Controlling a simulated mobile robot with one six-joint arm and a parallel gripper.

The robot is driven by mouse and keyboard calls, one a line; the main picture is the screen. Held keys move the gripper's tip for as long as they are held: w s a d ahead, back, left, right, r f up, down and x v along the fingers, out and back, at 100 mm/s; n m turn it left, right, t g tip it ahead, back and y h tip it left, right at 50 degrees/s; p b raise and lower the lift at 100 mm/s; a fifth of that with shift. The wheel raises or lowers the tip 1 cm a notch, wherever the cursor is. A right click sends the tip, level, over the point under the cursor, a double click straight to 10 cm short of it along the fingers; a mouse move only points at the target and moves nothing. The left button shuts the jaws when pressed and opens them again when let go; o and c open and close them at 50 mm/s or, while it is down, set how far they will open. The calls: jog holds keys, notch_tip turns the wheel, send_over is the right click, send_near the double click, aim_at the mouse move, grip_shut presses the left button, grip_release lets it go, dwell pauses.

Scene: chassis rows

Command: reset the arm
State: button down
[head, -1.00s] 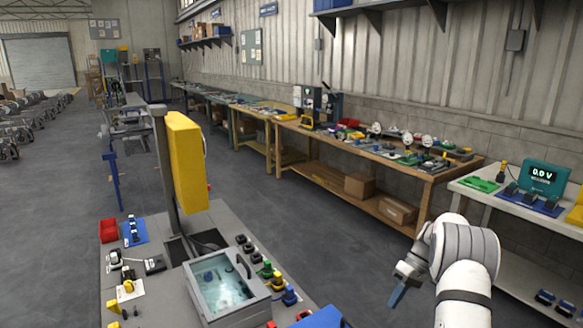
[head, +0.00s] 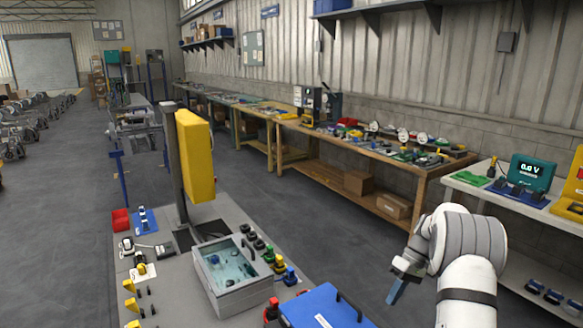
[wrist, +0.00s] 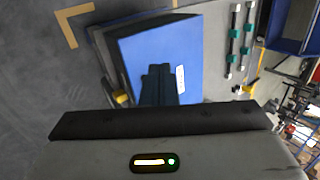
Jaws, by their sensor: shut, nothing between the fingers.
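My gripper (head: 398,287) is at the lower right of the head view, at the end of my white arm. Its blue-grey fingers point down and are shut with nothing between them. It hangs in the air to the right of the grey work surface. In the wrist view the dark fingers (wrist: 158,85) show against a blue case (wrist: 190,52) below them. The same blue case is at the bottom of the head view (head: 345,305), with a dark handle and a white label.
A grey surface (head: 180,293) holds a clear-lidded box (head: 230,278), coloured plugs, a red bin (head: 121,220) and a yellow panel (head: 196,158) on a post. A wooden bench (head: 400,172) and a white bench with a teal meter (head: 531,172) line the wall. Floor between is clear.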

jog(key=s+a+r+m+t+h, duration=0.35)
jog(key=s+a+r, duration=0.55)
jog(key=s+r, duration=0.5)
jog(key=s+a+m+t+h, duration=0.2)
jog(key=s+a+t, duration=0.1)
jog(key=s, duration=1.3)
jog(key=shift+s+a+r, duration=0.2)
jog(key=shift+a+r, duration=0.1)
jog(key=shift+a, duration=0.25)
